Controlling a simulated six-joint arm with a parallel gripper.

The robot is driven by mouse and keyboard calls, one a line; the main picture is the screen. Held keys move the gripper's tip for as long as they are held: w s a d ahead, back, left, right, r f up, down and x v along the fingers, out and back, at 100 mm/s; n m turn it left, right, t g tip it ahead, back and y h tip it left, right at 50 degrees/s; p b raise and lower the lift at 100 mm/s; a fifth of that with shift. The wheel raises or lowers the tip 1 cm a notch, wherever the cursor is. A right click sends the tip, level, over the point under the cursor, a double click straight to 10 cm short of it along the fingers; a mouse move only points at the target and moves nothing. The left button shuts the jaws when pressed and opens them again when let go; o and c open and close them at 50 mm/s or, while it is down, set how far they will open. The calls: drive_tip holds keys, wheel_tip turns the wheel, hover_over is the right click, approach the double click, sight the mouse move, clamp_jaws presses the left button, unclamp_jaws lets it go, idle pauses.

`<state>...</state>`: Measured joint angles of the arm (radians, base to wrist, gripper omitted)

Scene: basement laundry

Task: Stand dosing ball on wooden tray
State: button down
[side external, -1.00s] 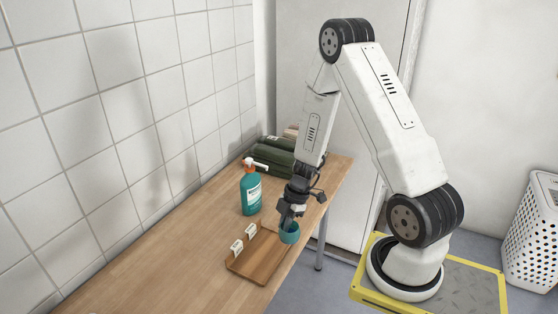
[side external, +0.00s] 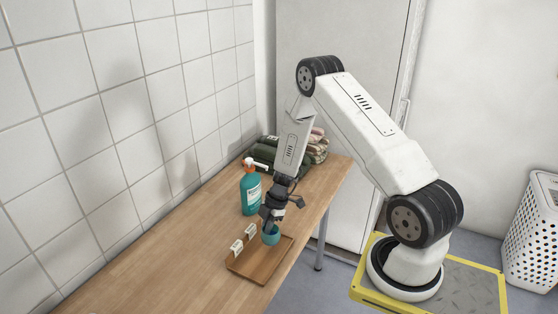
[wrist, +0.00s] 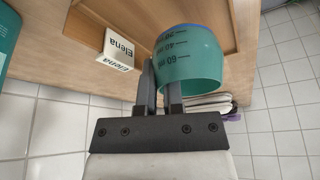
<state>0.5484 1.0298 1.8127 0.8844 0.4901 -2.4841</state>
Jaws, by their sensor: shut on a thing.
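The dosing ball is a teal cup (side external: 271,236) with dark measuring marks, which show clearly in the wrist view (wrist: 190,62). My gripper (side external: 268,220) is shut on its wall; in the wrist view the two fingers (wrist: 160,88) meet the cup's side. The wooden tray (side external: 262,264) lies on the wooden table, with a raised rim. In the side view the cup appears over the tray's far part, roughly upright. I cannot tell whether its bottom touches the tray.
A teal spray bottle (side external: 250,192) with an orange-and-white head stands behind. Folded cloths (side external: 313,150) lie at the table's far end. The table's near left (side external: 150,270) is clear.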

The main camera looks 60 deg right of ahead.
drive_tip(key=shift+w+f, duration=0.25)
drive_tip(key=shift+f, duration=0.25)
drive_tip(key=shift+d+f, duration=0.1)
drive_tip(key=shift+f, duration=1.2)
drive_tip(key=shift+f, duration=0.15)
drive_tip(key=c, duration=0.8)
unclamp_jaws()
drive_tip(key=shift+o, duration=0.2)
drive_tip(key=v, duration=1.2)
